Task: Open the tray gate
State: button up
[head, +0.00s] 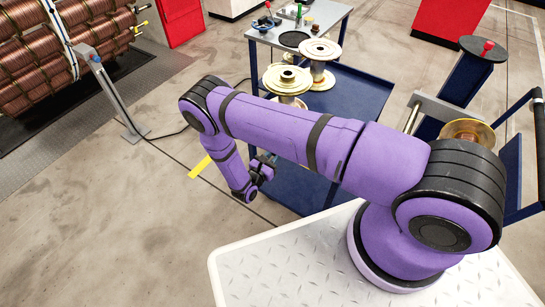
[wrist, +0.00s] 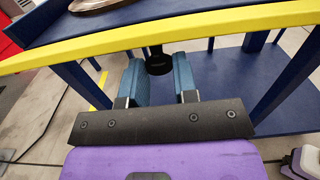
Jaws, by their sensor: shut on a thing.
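A yellow bar (wrist: 230,24), seemingly the tray gate, runs across the front of a blue tray (wrist: 60,20) in the wrist view. A black knob (wrist: 159,63) hangs below the bar. My gripper (wrist: 159,72) has its two blue fingers on either side of this knob and is shut on it. In the head view my gripper (head: 264,168) is low at the left side of the blue trolley (head: 345,95). The gate is hidden behind my arm there.
A grey side table (head: 330,22) holds small items. Copper coils (head: 95,45) fill a rack at the upper left, with a slanted grey post (head: 112,90) beside it.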

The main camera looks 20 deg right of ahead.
jog(key=shift+w+d+f+t+h, duration=0.15)
jog(key=shift+f+t+h, duration=0.3)
jog(key=shift+h, duration=0.15)
jog(key=shift+w+d+f+t+h, duration=0.1)
jog(key=shift+d+f+t+h, duration=0.05)
jog(key=shift+f+t+h, duration=0.4)
jog(key=shift+r, duration=0.15)
jog(key=o, duration=0.9)
jog(key=shift+c, duration=0.2)
jog(key=v, duration=1.1)
jog(key=shift+w, duration=0.1)
